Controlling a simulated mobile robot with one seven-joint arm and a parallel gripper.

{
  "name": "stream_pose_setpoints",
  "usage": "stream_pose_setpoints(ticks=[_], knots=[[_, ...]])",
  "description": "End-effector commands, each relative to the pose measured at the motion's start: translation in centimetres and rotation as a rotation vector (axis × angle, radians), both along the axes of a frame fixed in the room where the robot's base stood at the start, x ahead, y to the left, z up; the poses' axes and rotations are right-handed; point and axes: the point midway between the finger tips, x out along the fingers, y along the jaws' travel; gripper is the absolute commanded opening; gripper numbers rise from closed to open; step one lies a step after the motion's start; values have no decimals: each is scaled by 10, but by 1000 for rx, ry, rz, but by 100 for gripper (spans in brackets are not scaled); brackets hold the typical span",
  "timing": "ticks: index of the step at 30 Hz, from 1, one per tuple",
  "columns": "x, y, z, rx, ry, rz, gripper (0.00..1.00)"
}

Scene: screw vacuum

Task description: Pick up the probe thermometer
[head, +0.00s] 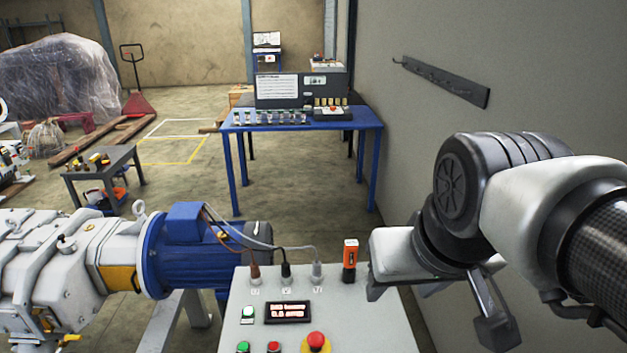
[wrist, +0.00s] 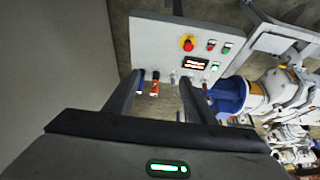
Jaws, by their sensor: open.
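A small orange and black handheld device (head: 350,258) stands upright at the back edge of the grey control box (head: 250,300). It may be the probe thermometer; its label is too small to read. In the wrist view the orange device (wrist: 154,83) appears between my finger tips, with a small blue item (wrist: 140,80) beside it near the left finger. I cannot tell which one is the thermometer. My gripper (head: 435,300) is open and empty, to the right of the orange device. The wrist view shows both fingers of my gripper (wrist: 160,84) spread apart.
The box carries cable plugs (head: 286,270), a lit display (head: 288,312) and a red emergency button (head: 316,342). A blue motor (head: 190,250) lies to the left. The grey wall (head: 530,70) is close on the right. A blue table (head: 300,123) stands behind.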

Motion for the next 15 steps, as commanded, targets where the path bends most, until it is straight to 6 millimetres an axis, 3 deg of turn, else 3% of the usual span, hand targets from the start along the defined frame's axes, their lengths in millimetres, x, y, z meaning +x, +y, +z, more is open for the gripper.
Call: stream_pose_setpoints(ticks=[8, 11, 15], knots=[[102, 1, 32, -15, 147, 2, 50], [148, 2, 32, -17, 206, 4, 50], [211, 2, 15, -17, 290, 5, 50]])
